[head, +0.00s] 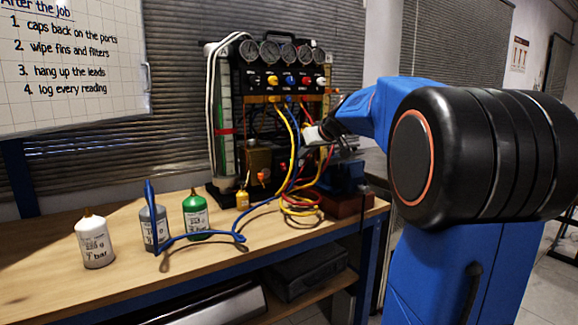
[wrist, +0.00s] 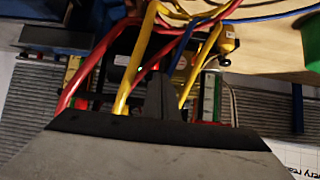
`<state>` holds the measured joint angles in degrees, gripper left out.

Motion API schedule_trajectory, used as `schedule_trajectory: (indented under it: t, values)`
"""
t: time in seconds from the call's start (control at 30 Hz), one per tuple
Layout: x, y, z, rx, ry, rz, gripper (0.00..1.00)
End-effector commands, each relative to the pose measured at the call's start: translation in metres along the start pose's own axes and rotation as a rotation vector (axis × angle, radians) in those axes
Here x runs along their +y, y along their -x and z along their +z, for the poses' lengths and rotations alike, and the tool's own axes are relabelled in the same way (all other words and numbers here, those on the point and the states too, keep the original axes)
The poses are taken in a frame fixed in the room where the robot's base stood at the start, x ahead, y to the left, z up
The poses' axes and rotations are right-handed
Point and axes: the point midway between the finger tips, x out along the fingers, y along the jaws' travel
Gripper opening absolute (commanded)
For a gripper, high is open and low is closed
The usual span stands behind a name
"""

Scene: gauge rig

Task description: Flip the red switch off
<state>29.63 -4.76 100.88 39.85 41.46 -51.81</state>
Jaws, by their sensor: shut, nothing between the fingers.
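The gauge rig (head: 225,120) stands at the back of the workbench, with a row of gauges and coloured knobs on its upper panel. I cannot clearly make out the red switch. In the wrist view a dark box with a small green light (wrist: 140,69) shows behind the hoses, and a switch there is too small or covered to tell. My gripper (wrist: 158,82) is shut and empty, its dark fingers among the yellow, red and blue hoses in front of that box. In the head view my arm reaches to the rig's right side, and the fingertips are hidden by hoses.
Yellow hoses (head: 293,140) and a red hose (wrist: 88,68) hang close around my gripper. White (head: 94,246), grey (head: 147,232) and green (head: 196,218) bottles stand on the workbench (head: 210,262). A blue hose (head: 205,233) lies across it. The bench's front is mostly clear.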

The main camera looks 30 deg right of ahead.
Motion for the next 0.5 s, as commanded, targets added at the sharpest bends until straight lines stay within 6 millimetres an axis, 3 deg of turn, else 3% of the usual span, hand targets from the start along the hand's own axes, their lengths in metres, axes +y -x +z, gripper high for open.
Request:
schedule_trajectory:
  t: [0.17, 0.5]
  values:
    - [0.0, -0.017, 0.001, -0.002, -0.001, -0.002, 0.0]
    - [-0.001, -0.075, 0.001, -0.003, 0.001, -0.002, 0.0]
